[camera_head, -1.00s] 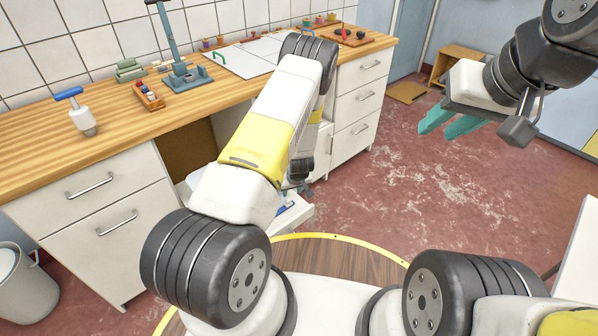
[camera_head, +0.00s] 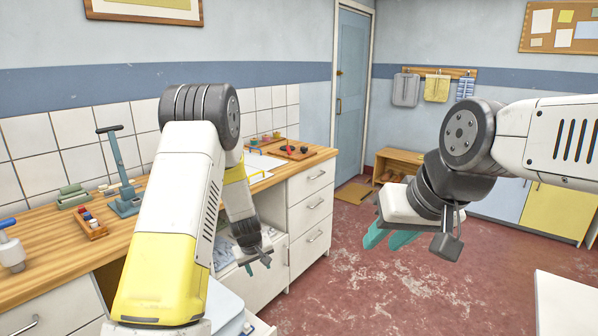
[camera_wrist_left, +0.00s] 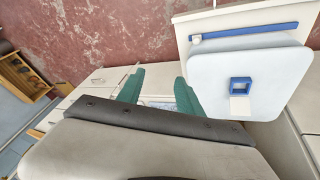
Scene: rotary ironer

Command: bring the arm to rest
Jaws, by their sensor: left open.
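My left arm rises in front of the counter and bends down at a high elbow. My left gripper (camera_head: 258,258) hangs by the white cabinet fronts, below the counter top. In the left wrist view, its two green fingers (camera_wrist_left: 158,92) are spread apart with nothing held between them. A pale rounded panel with a blue square piece (camera_wrist_left: 241,86) lies to the right of the fingers there, apart from them. My right gripper (camera_head: 380,241) is held in mid-air over the red floor, its teal fingers apart and empty.
The wooden counter (camera_head: 62,262) carries a blue-grey press (camera_head: 124,180), a small tray of coloured pieces (camera_head: 91,224) and a blue-handled tool (camera_head: 11,251). White drawers (camera_head: 311,208) stand below. A low wooden shelf (camera_head: 400,160) is at the back. The floor between is clear.

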